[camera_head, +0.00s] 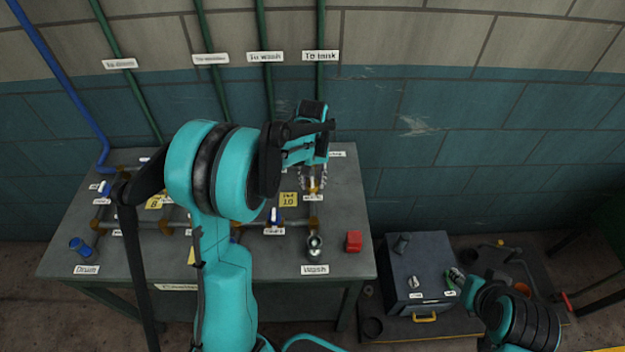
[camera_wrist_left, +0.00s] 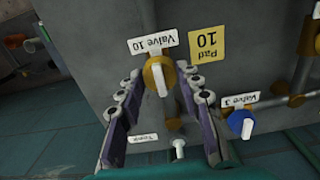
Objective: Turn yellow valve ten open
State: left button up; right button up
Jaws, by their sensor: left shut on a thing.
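Valve 10 (camera_wrist_left: 158,75) is a yellow-orange knob with a white handle, beside its "Valve 10" label (camera_wrist_left: 152,43) and the yellow "Pad 10" tag (camera_wrist_left: 209,41) in the left wrist view. In that view the handle stands between the fingertips of my left gripper (camera_wrist_left: 160,82), which is shut on it. In the head view my left gripper (camera_head: 313,180) reaches down at the bench's right part and covers most of the valve. My right arm is at the lower right of the head view. Its gripper (camera_head: 458,280) is too unclear to judge.
The grey bench (camera_head: 345,225) carries pipes and several valves. Blue valve 3 (camera_wrist_left: 241,122) is close beside valve 10. A red block (camera_head: 353,241) and a metal fitting (camera_head: 314,246) stand near the front right. A grey box (camera_head: 415,262) stands right of the bench.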

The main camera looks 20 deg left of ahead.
aim_at(313, 182)
dwell(0.5)
pick_arm(q)
jog(key=o, duration=1.2)
jog(key=shift+c, duration=0.2)
notch_tip(313, 182, up, 12)
jog(key=s+d+m+t, duration=0.2)
jog(key=s+d+t, duration=0.1)
jog(key=s, duration=0.6)
jog(key=s+d+f+m+t, duration=0.1)
jog(key=s+d+m+t, duration=0.2)
jog(key=s, duration=0.6)
jog(key=shift+s+d+f+t, duration=0.2)
jog(key=shift+s+d+t, duration=0.3)
jog(key=shift+d, duration=0.4)
